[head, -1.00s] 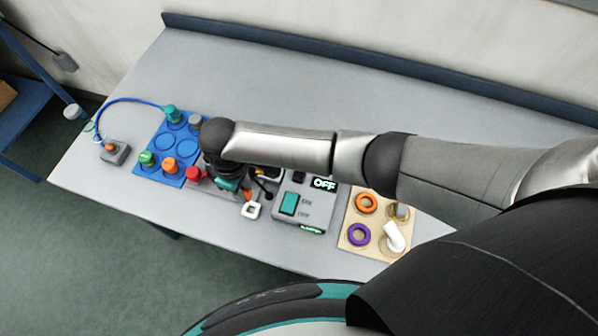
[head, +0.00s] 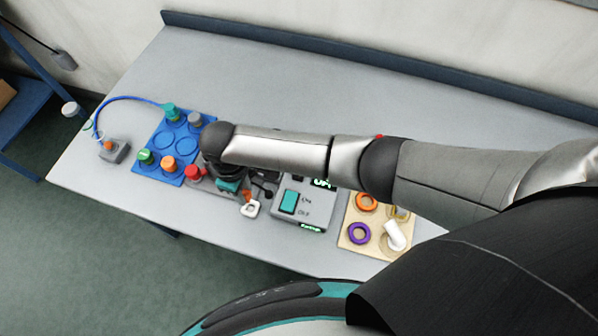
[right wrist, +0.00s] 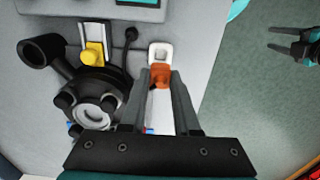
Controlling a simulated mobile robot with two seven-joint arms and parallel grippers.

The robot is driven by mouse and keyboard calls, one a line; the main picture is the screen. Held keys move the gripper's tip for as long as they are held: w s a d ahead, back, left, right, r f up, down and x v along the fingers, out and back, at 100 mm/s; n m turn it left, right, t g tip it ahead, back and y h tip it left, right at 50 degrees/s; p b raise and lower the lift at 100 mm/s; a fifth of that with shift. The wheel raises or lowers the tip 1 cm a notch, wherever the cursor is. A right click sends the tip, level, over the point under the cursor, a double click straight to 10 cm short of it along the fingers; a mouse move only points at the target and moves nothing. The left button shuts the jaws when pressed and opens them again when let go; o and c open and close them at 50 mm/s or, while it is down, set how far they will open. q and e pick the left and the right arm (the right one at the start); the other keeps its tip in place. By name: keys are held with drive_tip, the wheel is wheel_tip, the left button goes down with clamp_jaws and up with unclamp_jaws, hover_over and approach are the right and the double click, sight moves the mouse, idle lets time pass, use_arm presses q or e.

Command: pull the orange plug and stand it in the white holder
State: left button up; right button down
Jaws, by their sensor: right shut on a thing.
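My right gripper (right wrist: 172,80) is shut on the orange plug (right wrist: 160,76), whose orange body shows between the fingertips. The plug also shows in the head view (head: 247,196), just below the wrist. The white holder (right wrist: 160,51), a small rounded frame, lies right beyond the plug in the wrist view. It also shows in the head view (head: 250,209), near the table's front edge. The plug overlaps the holder's near side; I cannot tell whether it is inside or above it. My left gripper (right wrist: 290,43) shows at the right of the wrist view, fingers apart, over the floor.
A dark round valve-like fitting (right wrist: 98,106) and a yellow plug (right wrist: 92,56) stand left of the fingers. A grey switch box (head: 304,207) and a wooden ring board (head: 351,243) stand to the right; a blue board (head: 163,143) with coloured knobs stands left. The table's back is clear.

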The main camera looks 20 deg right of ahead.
drive_tip(key=shift+f+b, duration=1.5)
drive_tip(key=shift+f, duration=0.95)
drive_tip(key=shift+p, duration=0.3)
drive_tip(key=shift+f, duration=0.15)
drive_tip(key=shift+f+b, duration=0.8)
drive_tip(key=shift+f, duration=0.1)
drive_tip(key=shift+c, duration=0.4)
unclamp_jaws()
